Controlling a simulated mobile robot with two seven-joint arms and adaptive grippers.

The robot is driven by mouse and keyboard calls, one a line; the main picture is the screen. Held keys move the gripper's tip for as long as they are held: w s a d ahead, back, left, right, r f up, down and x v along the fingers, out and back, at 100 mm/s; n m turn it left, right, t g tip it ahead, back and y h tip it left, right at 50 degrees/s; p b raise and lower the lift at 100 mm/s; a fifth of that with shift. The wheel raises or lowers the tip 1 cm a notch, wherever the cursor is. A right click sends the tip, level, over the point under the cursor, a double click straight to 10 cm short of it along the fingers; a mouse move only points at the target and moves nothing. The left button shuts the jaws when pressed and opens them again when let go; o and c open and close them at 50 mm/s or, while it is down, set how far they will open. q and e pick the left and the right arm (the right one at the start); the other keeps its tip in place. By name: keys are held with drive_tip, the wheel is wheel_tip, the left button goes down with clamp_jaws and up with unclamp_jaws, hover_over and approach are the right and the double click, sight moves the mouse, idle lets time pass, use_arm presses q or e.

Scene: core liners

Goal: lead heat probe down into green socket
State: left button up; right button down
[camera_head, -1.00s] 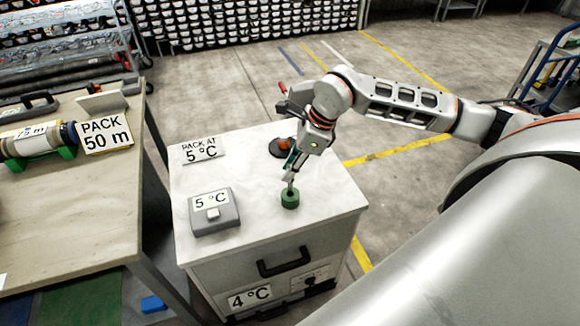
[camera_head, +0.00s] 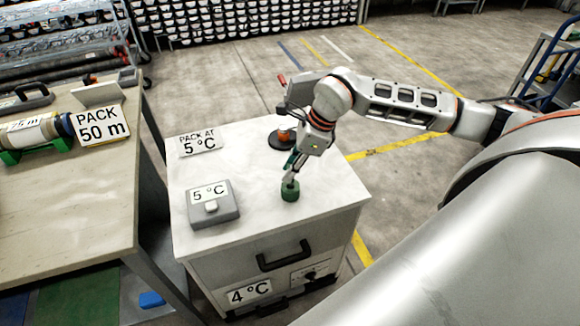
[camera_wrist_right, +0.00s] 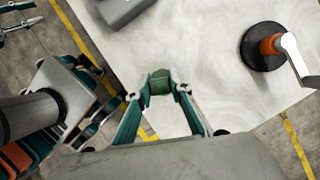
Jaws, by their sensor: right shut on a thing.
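The green socket (camera_head: 290,191) stands upright on the white top of the cabinet. My right gripper (camera_head: 290,178) points down, right over the socket, with its fingertips at the socket's upper rim. It is shut on the heat probe, which is mostly hidden between the fingers; how deep its tip sits I cannot tell. In the right wrist view the socket (camera_wrist_right: 159,82) shows just beyond and between the fingertips (camera_wrist_right: 158,95). My left gripper is not in view.
On the white cabinet top (camera_head: 255,222) stand a grey box reading 5 °C (camera_head: 212,204), a "PACK AT 5 °C" sign (camera_head: 199,145) and a black round base with an orange part (camera_head: 284,138). A wooden table (camera_head: 70,205) is at left. Cabinet top around the socket is clear.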

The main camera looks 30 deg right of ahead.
drive_tip(key=shift+f, duration=0.1)
drive_tip(key=c, duration=1.7)
unclamp_jaws()
drive_tip(key=v, duration=1.2)
drive_tip(key=shift+a, duration=0.1)
